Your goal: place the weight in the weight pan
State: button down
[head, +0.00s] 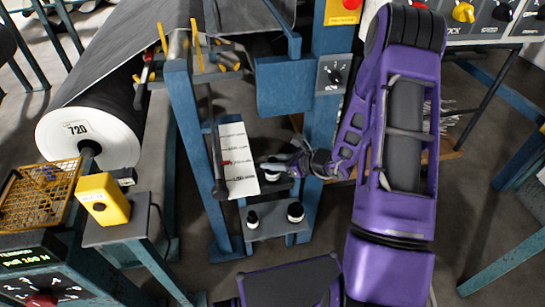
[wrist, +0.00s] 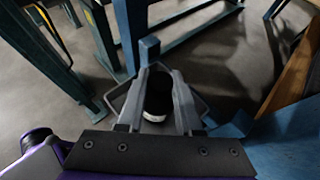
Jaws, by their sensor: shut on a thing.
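My gripper (head: 275,169) is shut on a black weight with a white band, in front of the blue frame. The weight shows between the two grey fingers in the wrist view (wrist: 158,95), with the gripper (wrist: 160,85) around it. In the head view the fingers partly hide the weight. A dark grey plate with angled edges (wrist: 203,101) shows behind the fingers in the wrist view; it may be the weight pan. I cannot tell whether the weight touches it.
A white marked scale strip (head: 237,160) and a thin dark rod stand just left of the gripper. The blue frame (head: 190,140) has posts on both sides. A large grey roll (head: 95,130), a yellow box (head: 103,198) and a wire basket (head: 40,195) are at left.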

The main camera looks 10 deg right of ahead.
jog(key=shift+r, duration=0.15)
jog(key=c, duration=1)
grip_release()
jog(key=shift+f, duration=0.3)
jog(key=o, duration=0.4)
jog(key=shift+r, duration=0.1)
jog(key=shift+s+d+r, duration=0.15)
jog(key=shift+r, duration=0.15)
jog(key=p+v, duration=0.1)
jog(key=v, duration=1)
jog(key=shift+s+d, duration=0.2)
jog(key=shift+p, duration=0.3)
